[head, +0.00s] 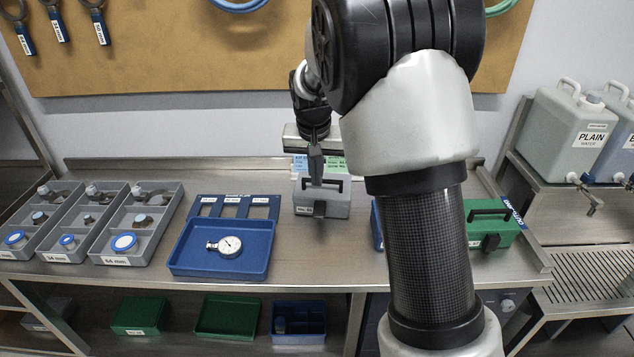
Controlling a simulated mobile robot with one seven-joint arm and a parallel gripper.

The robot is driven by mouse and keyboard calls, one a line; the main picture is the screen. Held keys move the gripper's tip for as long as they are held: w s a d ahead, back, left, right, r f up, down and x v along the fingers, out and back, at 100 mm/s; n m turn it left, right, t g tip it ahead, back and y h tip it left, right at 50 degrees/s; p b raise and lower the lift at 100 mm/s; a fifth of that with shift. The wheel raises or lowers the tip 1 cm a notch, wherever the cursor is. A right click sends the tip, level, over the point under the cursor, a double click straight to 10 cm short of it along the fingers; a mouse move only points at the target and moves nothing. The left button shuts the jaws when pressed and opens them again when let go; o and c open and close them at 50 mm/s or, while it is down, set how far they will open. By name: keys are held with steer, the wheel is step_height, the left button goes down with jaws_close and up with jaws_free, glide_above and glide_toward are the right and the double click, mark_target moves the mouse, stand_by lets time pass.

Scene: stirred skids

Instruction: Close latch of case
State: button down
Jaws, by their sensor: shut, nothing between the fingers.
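A small grey case (338,203) with a dark handle sits on the steel bench, its lid looking down. A dark latch (319,209) shows on its front; I cannot tell whether it is fastened. My gripper (317,181) is shut and empty, pointing down in front of the case's top, at the left part of the handle and above the latch in the picture. I cannot tell whether it touches the case. A green case (488,232) with a dark handle and front latch stands to the right. A blue case (376,226) is mostly hidden behind my arm.
A blue tray (190,262) with a dial gauge (225,245) lies left of the grey case. Several grey compartment trays (107,260) stand farther left. Pale containers with taps (567,130) stand at right. Bare bench (315,262) lies before the grey case.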

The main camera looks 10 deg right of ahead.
mark_target(319, 210)
steer(key=x, duration=1.2)
steer(key=shift+f, duration=0.1)
